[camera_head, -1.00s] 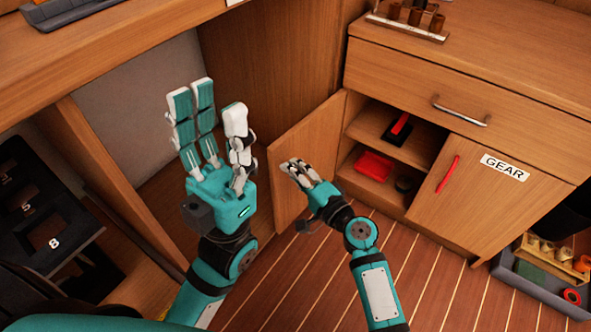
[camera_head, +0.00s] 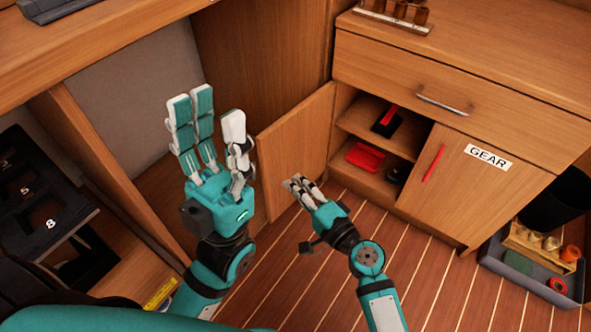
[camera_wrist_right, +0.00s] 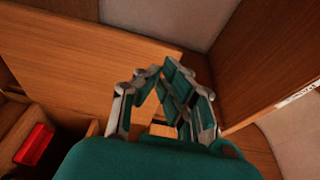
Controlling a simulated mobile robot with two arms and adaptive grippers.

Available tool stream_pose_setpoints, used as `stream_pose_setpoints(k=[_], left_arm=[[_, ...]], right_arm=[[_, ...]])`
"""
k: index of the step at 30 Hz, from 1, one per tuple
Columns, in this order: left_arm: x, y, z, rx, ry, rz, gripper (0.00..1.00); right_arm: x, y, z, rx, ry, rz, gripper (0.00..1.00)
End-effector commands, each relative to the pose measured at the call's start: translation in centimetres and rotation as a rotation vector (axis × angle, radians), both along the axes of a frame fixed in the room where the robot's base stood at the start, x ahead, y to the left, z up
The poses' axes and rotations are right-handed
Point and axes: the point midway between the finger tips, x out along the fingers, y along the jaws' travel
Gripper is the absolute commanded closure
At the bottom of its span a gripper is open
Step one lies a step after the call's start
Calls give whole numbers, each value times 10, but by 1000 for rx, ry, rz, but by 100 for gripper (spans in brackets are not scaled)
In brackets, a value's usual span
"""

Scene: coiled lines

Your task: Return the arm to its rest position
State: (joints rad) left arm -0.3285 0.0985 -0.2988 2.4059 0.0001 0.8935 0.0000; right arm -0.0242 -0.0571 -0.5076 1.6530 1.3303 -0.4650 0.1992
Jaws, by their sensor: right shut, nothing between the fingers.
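My left gripper (camera_head: 207,118) is teal and white and stands in the middle left of the head view, fingers pointing up and spread open, empty. My right gripper (camera_head: 297,184) is in front of the open cabinet door (camera_head: 297,140), its fingers drawn together with nothing held. The right forearm comes in from the bottom.
The open cabinet holds a red box (camera_head: 365,156) and a dark item with a red strip (camera_head: 391,118). A closed door labelled GEAR (camera_head: 488,157) has a red handle. A grey bin (camera_head: 520,272) stands on the floor at right. A black numbered rack (camera_head: 40,205) is at left. Striped floor is clear between.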

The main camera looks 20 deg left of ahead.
Motion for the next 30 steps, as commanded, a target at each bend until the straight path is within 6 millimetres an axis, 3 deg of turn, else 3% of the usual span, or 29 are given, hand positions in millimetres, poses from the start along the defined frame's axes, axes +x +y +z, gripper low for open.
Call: stream_pose_setpoints(k=[3,9,16,19,23,27,30], left_arm=[[0,0,-2,4,19,-2,60],[2,-1,-5,6,34,-2,60],[1,0,0,0,18,-1,60],[0,0,1,-2,15,-1,60],[0,0,0,0,18,-1,60],[1,-1,0,1,20,-1,60],[1,-1,0,1,20,-1,60]], right_arm=[[-20,-8,0,-1,2,1,100],[-37,-15,0,0,0,1,100],[-39,-16,0,-2,-2,-4,100],[-30,-28,6,-32,-51,-64,100],[-3,-76,35,-139,-235,-290,100],[12,-153,103,-275,-541,-627,100],[-1,-203,161,-350,-772,-853,100]])
